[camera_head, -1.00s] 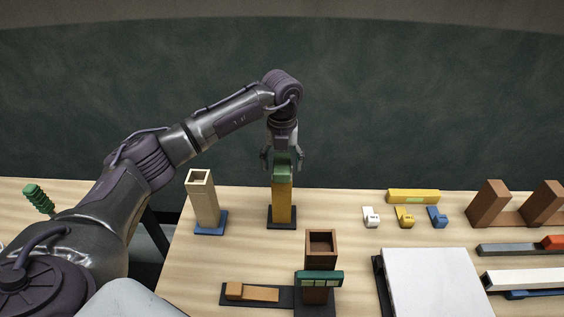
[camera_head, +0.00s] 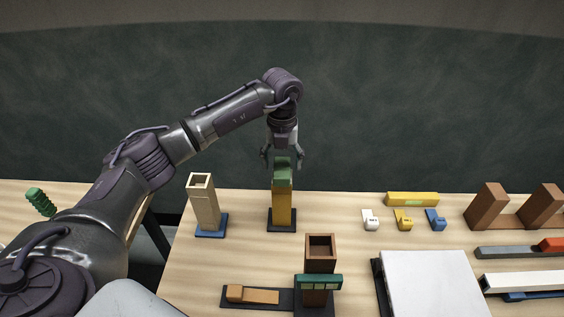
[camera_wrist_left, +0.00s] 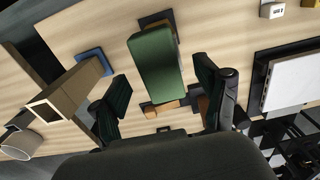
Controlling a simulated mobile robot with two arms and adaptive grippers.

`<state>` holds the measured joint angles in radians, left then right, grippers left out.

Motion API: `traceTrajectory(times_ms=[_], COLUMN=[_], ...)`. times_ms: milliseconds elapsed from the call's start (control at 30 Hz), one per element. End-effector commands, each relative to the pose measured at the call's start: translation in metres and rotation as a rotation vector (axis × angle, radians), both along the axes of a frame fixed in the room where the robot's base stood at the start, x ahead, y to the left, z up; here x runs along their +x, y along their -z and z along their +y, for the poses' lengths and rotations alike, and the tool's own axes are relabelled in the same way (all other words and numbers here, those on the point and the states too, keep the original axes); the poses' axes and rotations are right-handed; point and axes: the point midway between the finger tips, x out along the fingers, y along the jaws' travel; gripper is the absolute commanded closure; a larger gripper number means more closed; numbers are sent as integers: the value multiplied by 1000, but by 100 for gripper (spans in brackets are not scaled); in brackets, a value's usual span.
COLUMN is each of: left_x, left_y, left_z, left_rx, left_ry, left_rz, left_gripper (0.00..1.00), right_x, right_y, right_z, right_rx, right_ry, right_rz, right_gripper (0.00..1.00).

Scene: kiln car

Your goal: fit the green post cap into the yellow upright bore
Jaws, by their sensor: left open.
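The green post cap (camera_head: 283,176) sits on top of the yellow upright (camera_head: 282,208), which stands on a dark base plate. The cap also shows in the left wrist view (camera_wrist_left: 155,65), where it hides most of the upright. How deep the cap sits in the bore is hidden. My left gripper (camera_head: 282,156) is directly above the cap. In the left wrist view my left gripper (camera_wrist_left: 166,100) has its two fingers spread wide, one on each side of the cap, with gaps between. My right gripper is in neither view.
A beige hollow upright (camera_head: 203,203) on a blue base stands to the left. A brown hollow upright (camera_head: 320,252) stands in front. Small white, yellow and blue blocks (camera_head: 403,220) lie to the right, and a white slab (camera_head: 430,284) lies front right.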

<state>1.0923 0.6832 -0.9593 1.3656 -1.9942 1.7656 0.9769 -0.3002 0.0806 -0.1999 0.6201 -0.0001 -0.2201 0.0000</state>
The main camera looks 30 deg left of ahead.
Motion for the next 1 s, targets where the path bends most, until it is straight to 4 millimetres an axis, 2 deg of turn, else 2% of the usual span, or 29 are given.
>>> traceTrajectory(times_ms=[1000], left_x=[0], left_y=[-42], left_z=[0], left_rx=[0], left_ry=[0], left_rz=[-1], left_gripper=[26], right_x=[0], right_y=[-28], right_z=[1], right_rx=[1], right_ry=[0], right_rz=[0], right_gripper=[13])
